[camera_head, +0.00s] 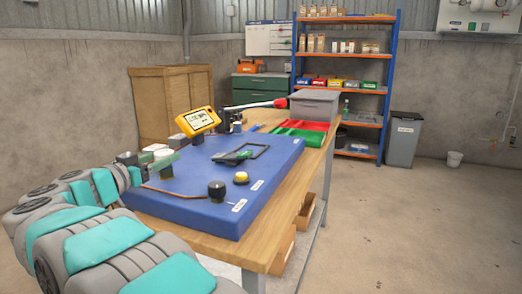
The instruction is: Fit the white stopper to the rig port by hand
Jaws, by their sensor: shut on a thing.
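My gripper (163,161) is at the left end of the blue mat (213,212), at the end of my grey and teal arm. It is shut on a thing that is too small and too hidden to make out. Pale white pieces (157,149) show just behind the gripper; I cannot tell whether one is the stopper. A yellow meter with a screen (198,121) stands behind, beside a dark clamp-like device (230,122) with a red-ended lever. I cannot pick out the rig port.
A black knob (217,190), a yellow button (241,177) and a dark frame (246,153) are on the mat. Red (302,126) and green trays and a grey box (314,105) fill the far bench end. Floor at right is open.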

